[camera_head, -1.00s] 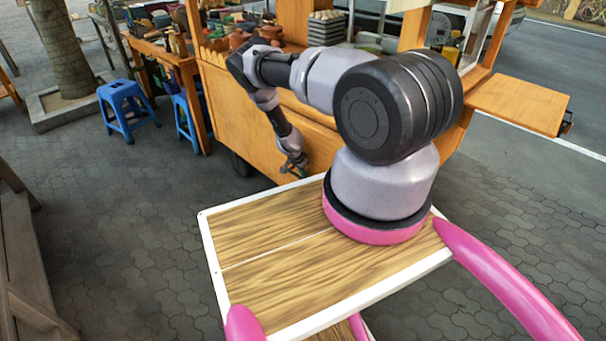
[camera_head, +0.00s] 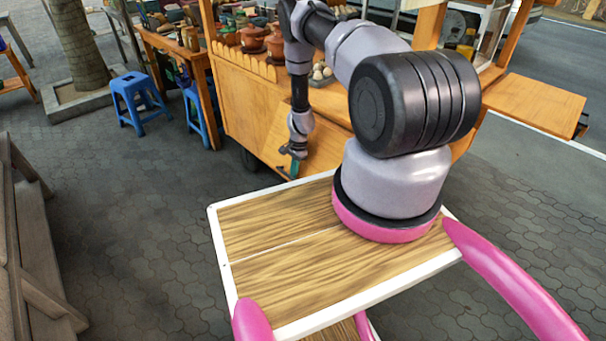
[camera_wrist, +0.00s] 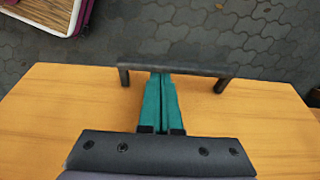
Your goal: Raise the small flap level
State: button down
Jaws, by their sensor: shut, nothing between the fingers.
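The small flap is a wooden panel on the cart's front, seen in the head view (camera_head: 276,128) behind my forearm, where it looks tilted out from the cart. It fills much of the wrist view (camera_wrist: 60,115), with paving beyond its edge. A dark bar handle (camera_wrist: 205,71) runs along that edge on two short posts. My gripper (camera_wrist: 160,76) has teal fingers pressed together, with their tips at the middle of the bar. I cannot tell whether they touch it or pass under it. In the head view my gripper (camera_head: 292,164) is small, low by the flap.
A level wooden side shelf (camera_head: 533,104) sticks out at the cart's right. Clay pots (camera_head: 272,43) stand on the cart. Blue stools (camera_head: 137,100) and a work table stand left. My wood-topped base is close in front of the cart; paving at left is open.

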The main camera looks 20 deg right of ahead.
jog(key=s+a+r+g+y, duration=0.1)
jog(key=a+r+y, duration=0.3)
jog(key=r, duration=0.7)
jog(key=s+a+r+g+y, duration=0.1)
jog(key=a+r+g+y, duration=0.1)
jog(key=r, duration=0.9)
jog(key=shift+s+a+y, duration=0.4)
jog(key=shift+a+y, duration=0.5)
jog(key=shift+y, duration=0.4)
